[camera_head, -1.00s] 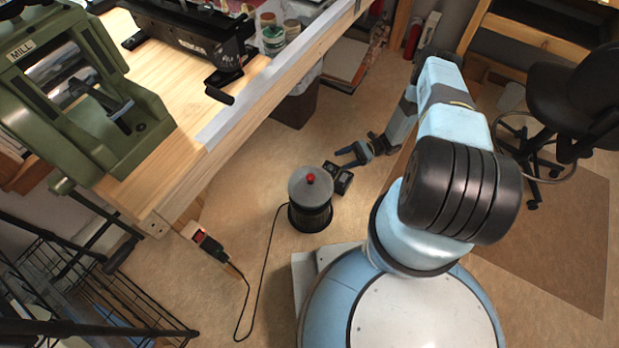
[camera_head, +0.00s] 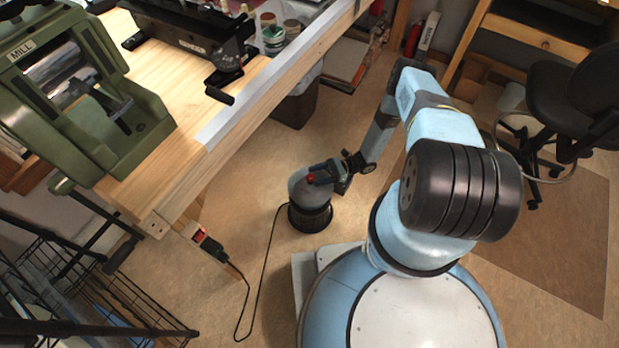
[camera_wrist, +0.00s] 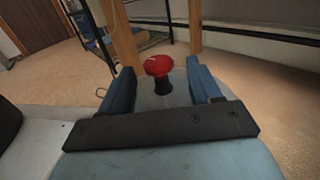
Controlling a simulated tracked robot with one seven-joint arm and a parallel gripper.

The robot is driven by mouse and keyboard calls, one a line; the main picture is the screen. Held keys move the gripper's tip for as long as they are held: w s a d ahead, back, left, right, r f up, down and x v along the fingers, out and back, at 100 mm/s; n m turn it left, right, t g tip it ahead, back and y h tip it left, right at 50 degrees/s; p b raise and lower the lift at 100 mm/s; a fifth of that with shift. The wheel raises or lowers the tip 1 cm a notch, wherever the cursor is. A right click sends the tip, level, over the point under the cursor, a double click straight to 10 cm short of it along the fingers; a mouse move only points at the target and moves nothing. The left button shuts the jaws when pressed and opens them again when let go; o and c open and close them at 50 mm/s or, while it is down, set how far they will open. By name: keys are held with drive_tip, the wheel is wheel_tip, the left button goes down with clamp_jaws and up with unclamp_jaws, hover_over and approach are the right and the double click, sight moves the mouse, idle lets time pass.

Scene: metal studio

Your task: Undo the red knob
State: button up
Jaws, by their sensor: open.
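The red knob (camera_head: 311,178) sits on top of a grey domed lid (camera_head: 299,186) on a dark cylindrical device (camera_head: 310,218) standing on the floor. My gripper (camera_head: 318,175) is at the lid's top, reaching in from the right. In the wrist view, the red knob (camera_wrist: 158,66) stands on a short black stem, between and slightly beyond the two blue fingers of my gripper (camera_wrist: 160,82). The fingers are open, with a gap on each side of the knob. The gripper hides part of the lid in the head view.
A black cable runs from the device to a socket with a red switch (camera_head: 200,236). A wooden workbench (camera_head: 185,165) with a green mill (camera_head: 85,100) stands at the left. A wire rack (camera_head: 85,290) is at the lower left. A dark bin (camera_head: 297,105) stands behind.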

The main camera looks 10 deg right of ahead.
sight(311, 177)
drive_tip(key=shift+x, duration=1.65)
drive_tip(key=shift+c, duration=0.3)
